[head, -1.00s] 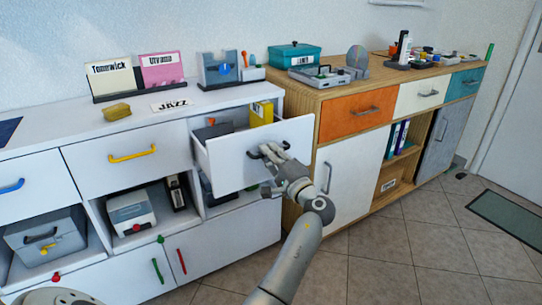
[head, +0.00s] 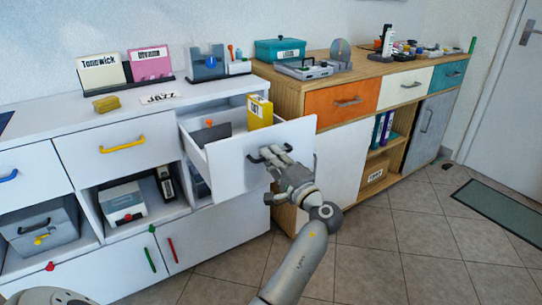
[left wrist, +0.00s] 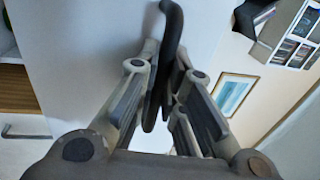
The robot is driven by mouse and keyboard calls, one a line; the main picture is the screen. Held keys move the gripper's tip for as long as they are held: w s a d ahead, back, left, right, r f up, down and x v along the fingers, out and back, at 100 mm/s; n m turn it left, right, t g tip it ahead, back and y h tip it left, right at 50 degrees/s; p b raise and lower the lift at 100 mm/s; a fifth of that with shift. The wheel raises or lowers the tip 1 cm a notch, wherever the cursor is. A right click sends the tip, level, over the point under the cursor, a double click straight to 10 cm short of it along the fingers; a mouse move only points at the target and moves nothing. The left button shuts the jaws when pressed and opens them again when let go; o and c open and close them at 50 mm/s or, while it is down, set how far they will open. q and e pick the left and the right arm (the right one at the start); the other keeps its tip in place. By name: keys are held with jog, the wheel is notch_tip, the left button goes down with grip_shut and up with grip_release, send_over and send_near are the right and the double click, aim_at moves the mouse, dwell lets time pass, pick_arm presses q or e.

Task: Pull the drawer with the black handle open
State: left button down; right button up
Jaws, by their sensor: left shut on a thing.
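The white drawer (head: 235,165) with the black handle (head: 258,156) stands well out from the white cabinet in the head view. Inside it are a yellow box (head: 260,111) and a dark divider-like item. My left gripper (head: 281,158) is at the right part of the handle, shut on it. In the left wrist view the dark handle bar (left wrist: 172,40) runs down between the closed fingers (left wrist: 160,95), with the pale drawer front behind. The fingers hide part of the handle. My right gripper does not show.
A drawer with a yellow handle (head: 122,146) is shut on the left. The wooden cabinet (head: 292,95) with an orange drawer (head: 342,101) stands close on the right. The tiled floor (head: 370,245) in front is clear.

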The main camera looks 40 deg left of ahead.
pick_arm(q)
jog(key=c, duration=1.5)
grip_release()
jog(key=v, duration=0.7)
jog(key=shift+s+d, duration=0.15)
jog(key=shift+d, duration=0.1)
jog(key=shift+f, duration=0.15)
